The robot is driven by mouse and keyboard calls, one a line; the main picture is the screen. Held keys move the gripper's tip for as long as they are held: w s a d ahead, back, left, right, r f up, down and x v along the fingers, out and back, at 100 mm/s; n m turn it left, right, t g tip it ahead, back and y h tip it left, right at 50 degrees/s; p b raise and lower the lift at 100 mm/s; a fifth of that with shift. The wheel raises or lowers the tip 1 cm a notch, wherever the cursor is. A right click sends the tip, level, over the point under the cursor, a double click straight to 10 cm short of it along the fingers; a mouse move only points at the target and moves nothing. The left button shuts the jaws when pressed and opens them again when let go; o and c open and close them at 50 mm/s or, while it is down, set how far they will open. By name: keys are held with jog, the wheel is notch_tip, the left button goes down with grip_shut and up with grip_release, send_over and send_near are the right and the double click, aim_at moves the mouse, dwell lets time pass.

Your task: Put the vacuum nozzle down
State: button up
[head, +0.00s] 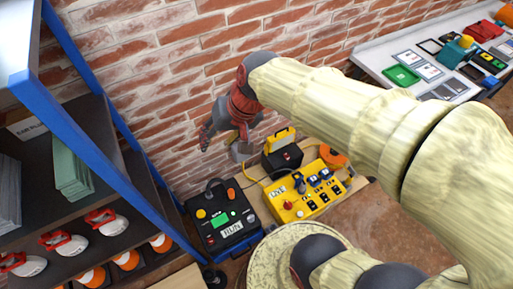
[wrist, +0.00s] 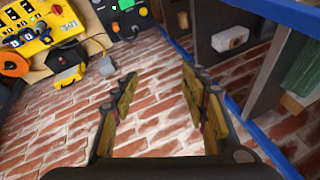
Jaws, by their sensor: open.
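My gripper (wrist: 160,95) is open, with nothing between its fingers in the wrist view, and brick wall shows behind the gap. In the head view my gripper (head: 206,136) is in front of the brick wall, above the control boxes, its fingers small and dark. I cannot make out a vacuum nozzle for certain. A small grey object (wrist: 107,66) shows beyond the left finger in the wrist view, apart from the fingers. A grey shape (head: 241,149) shows just below my gripper in the head view; I cannot tell what it is.
A yellow power box (head: 304,195) and a black control case (head: 226,222) stand below my gripper. A black box (head: 283,158) with a yellow plate is behind them. A blue-framed shelf (head: 95,150) stands at left. A white table (head: 385,62) with tools is at upper right.

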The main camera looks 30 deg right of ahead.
jog(key=s+d+r+n+t+h, duration=0.1)
jog(key=s+d+r+n+h, duration=0.2)
jog(key=s, duration=0.6)
jog(key=shift+s+d+r, duration=0.15)
jog(key=shift+s+d, duration=0.15)
jog(key=shift+d, duration=0.9)
jog(key=shift+o, duration=0.3)
